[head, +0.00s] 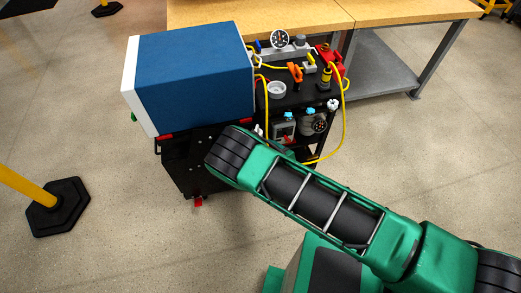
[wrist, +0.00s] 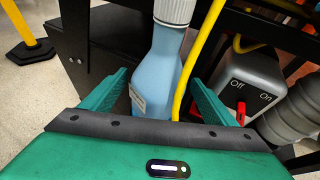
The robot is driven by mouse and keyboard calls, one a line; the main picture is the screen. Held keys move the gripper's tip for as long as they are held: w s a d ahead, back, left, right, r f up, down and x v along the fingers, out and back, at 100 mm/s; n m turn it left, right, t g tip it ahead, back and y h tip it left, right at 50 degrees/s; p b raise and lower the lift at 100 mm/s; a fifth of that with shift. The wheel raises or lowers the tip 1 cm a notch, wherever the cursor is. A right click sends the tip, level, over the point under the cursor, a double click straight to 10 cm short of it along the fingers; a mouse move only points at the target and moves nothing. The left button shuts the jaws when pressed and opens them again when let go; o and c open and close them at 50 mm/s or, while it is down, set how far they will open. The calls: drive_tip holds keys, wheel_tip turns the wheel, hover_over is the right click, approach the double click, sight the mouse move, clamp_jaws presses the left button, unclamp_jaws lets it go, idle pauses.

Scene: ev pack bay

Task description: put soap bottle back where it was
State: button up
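The soap bottle (wrist: 158,72) is light blue with a white ribbed cap and a pale label. In the wrist view it stands roughly upright, straight ahead of my gripper (wrist: 160,92). My two green fingers are spread wide, one on each side of the bottle's lower body. A gap shows on the right, where a yellow hose (wrist: 194,62) runs between the bottle and the right finger. Whether the left finger touches the bottle is hard to tell. The bottle's base is hidden by my gripper. In the head view my arm hides the fingers, and I cannot make out the bottle clearly.
A black cart (head: 181,170) carries a large blue box (head: 195,78) and several tools. A grey switch box (wrist: 250,80) and a ribbed grey part (wrist: 290,112) sit close right of my fingers. A workbench (head: 405,12) stands behind. Floor at left is clear around a yellow post (head: 22,184).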

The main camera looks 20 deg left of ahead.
drive_tip(key=shift+d, duration=0.1)
drive_tip(key=shift+v, duration=1.25)
drive_tip(key=shift+s+d+r, duration=0.15)
drive_tip(key=shift+s+d, duration=0.05)
drive_tip(key=shift+d, duration=0.3)
drive_tip(key=v, duration=0.8)
drive_tip(key=shift+s+r, duration=0.2)
